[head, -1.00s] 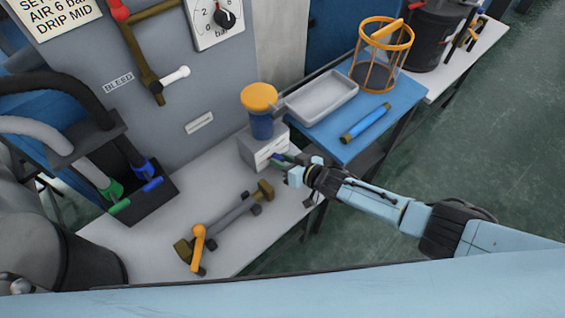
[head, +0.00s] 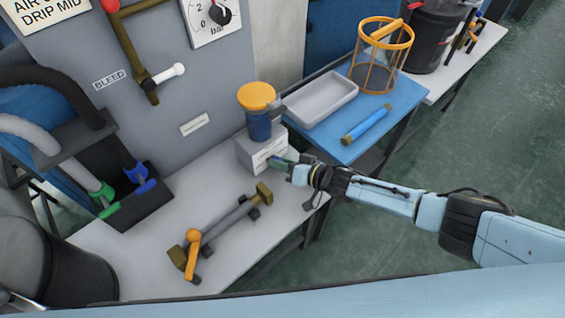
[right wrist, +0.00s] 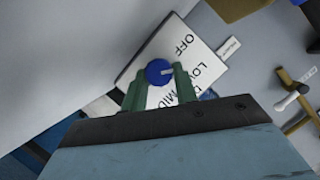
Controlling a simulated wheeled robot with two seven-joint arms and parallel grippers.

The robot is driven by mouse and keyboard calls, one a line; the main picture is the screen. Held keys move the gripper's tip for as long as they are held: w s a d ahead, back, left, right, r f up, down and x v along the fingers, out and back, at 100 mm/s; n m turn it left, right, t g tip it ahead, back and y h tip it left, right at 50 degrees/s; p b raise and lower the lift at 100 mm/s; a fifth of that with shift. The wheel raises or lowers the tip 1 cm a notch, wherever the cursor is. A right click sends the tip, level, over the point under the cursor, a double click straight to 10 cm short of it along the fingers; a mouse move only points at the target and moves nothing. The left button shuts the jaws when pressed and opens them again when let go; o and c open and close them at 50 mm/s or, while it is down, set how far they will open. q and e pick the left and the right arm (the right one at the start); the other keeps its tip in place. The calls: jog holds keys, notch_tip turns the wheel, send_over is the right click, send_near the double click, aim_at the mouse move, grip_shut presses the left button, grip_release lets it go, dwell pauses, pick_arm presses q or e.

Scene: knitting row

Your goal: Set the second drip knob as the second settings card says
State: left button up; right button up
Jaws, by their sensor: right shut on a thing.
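The settings card (head: 40,10) is at the top left of the head view, cut by the frame, and its lowest line reads DRIP MID. A grey box (head: 251,152) stands on the white bench under a blue canister (head: 259,126) with an orange cap. My right gripper (head: 281,163) is at the front of this box. In the right wrist view its green fingers are shut on the blue drip knob (right wrist: 159,71). The knob's pale mark points right, roughly toward LOW on the white dial plate (right wrist: 183,45), which shows OFF, LOW and MID.
A brown-ended bar with an orange lever (head: 193,250) lies on the white bench. A blue table (head: 335,148) at right holds a grey tray (head: 313,103), a blue cylinder (head: 367,124) and an orange cage (head: 372,75). A black hose holder (head: 140,212) stands at left.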

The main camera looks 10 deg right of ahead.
jog(key=o, duration=0.8)
jog(key=shift+c, duration=0.2)
jog(key=shift+o, duration=1.1)
pick_arm(q)
jog(key=shift+w+d, duration=0.15)
jog(key=shift+d, duration=0.35)
pick_arm(e)
jog(key=p+v, duration=0.2)
jog(key=v, duration=0.4)
jog(key=shift+s+d+r, duration=0.15)
jog(key=shift+d, duration=0.1)
jog(key=p+v, duration=0.1)
jog(key=v, duration=0.5)
jog(key=shift+p, duration=0.35)
jog(key=shift+s+d, duration=0.2)
jog(key=shift+d, duration=0.1)
pick_arm(q)
jog(key=shift+h, duration=0.3)
jog(key=d+r, duration=0.3)
jog(key=shift+d+r, duration=0.15)
jog(key=shift+r, duration=0.25)
